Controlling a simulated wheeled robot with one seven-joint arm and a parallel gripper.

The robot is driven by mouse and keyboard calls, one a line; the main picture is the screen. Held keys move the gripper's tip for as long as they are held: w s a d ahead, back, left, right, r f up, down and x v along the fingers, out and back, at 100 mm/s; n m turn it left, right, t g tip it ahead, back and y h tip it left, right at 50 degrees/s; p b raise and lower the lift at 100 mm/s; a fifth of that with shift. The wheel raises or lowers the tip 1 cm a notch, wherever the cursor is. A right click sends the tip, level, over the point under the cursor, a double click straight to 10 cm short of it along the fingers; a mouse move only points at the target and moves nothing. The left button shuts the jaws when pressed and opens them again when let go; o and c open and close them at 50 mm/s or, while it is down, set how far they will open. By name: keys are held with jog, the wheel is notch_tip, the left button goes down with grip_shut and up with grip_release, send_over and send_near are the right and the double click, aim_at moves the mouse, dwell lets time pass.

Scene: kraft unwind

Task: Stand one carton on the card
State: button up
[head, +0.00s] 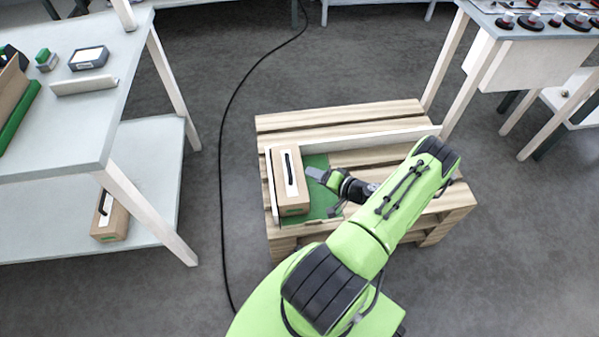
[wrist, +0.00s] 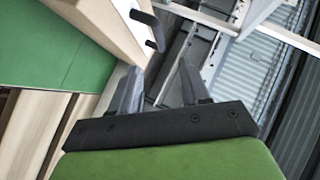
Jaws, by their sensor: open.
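In the wrist view the open fingers (wrist: 160,75) point past a pale carton side (wrist: 108,28), and the green card (wrist: 62,55) lies beyond. I cannot tell whether a finger touches the carton. A second carton (head: 110,219) stands on the left table's lower shelf.
White rails edge the pallet (head: 290,122) area at the carton's left and behind the card. A left table (head: 60,115) holds small boxes and a green-edged piece. A right bench (head: 520,50) holds dark round items. A black cable (head: 222,170) crosses the floor left of the pallet.

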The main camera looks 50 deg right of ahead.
jog(key=w+a+r+n+g+y, duration=0.2)
jog(key=w+a+r+n+g, duration=0.25)
jog(key=a+r, duration=0.45)
jog(key=w+a+r+n+g+y, duration=0.2)
jog(key=w+a+r+n+g, duration=0.2)
jog(key=a+r+n, duration=0.55)
jog(key=s+a+r+m+h, duration=0.1)
jog(key=s+a+r+h, duration=0.3)
jog(key=a+r, duration=0.6)
jog(key=s+a+r, duration=0.3)
jog(key=s+r, duration=0.4)
jog(key=s, duration=0.5)
jog(key=shift+s+r+t, duration=0.35)
jog(key=shift+s+r, duration=0.05)
notch_tip(320, 180, up, 14)
jog(key=p, duration=1.4)
jog(key=shift+r, duration=0.15)
